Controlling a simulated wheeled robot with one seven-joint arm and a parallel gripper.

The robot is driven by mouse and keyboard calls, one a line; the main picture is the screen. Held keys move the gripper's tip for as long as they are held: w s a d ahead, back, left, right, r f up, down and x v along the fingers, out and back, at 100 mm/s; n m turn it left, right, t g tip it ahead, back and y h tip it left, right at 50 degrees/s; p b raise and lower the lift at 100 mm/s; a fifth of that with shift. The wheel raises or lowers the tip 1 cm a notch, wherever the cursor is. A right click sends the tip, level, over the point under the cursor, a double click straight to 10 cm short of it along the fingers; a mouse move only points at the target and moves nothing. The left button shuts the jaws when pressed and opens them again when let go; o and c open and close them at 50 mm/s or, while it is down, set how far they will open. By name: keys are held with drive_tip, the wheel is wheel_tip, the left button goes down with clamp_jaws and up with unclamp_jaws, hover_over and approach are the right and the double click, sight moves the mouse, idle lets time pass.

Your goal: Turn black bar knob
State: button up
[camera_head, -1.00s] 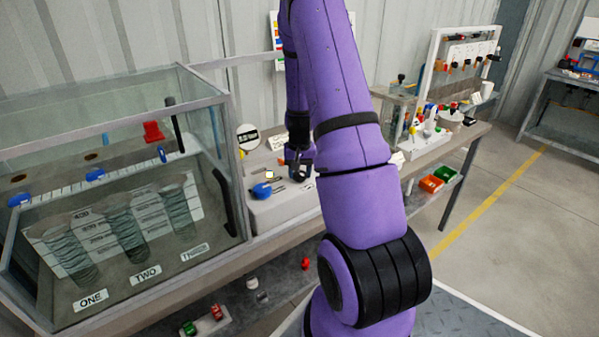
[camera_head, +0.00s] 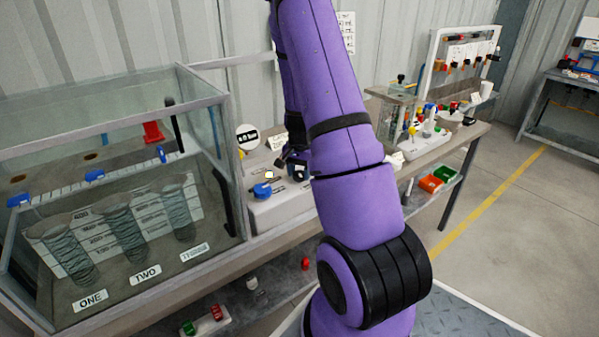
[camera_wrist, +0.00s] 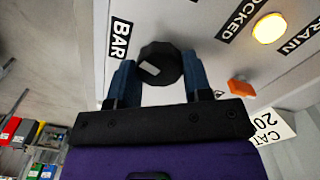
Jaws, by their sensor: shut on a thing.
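The black bar knob (camera_wrist: 160,64) is in the wrist view, a dark faceted knob with a pale mark, beside the label "BAR" (camera_wrist: 121,40) on a light panel (camera_wrist: 185,18). My gripper (camera_wrist: 160,75) has its two blue fingers on either side of the knob and is shut on it. In the head view my gripper (camera_head: 296,163) is at the white control box (camera_head: 283,206), partly hidden by my purple arm. The knob cannot be made out there.
An amber lamp (camera_wrist: 270,28) and an orange switch (camera_wrist: 241,89) are on the panel to the right. A blue knob (camera_head: 262,191) is on the box left of my gripper. A glass tank (camera_head: 120,180) stands close on the left. Small parts crowd the bench to the right.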

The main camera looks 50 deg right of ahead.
sight(300, 173)
drive_tip(key=o, duration=0.9)
wheel_tip(300, 173, up, 11)
drive_tip(key=shift+f, duration=0.1)
idle(0.7)
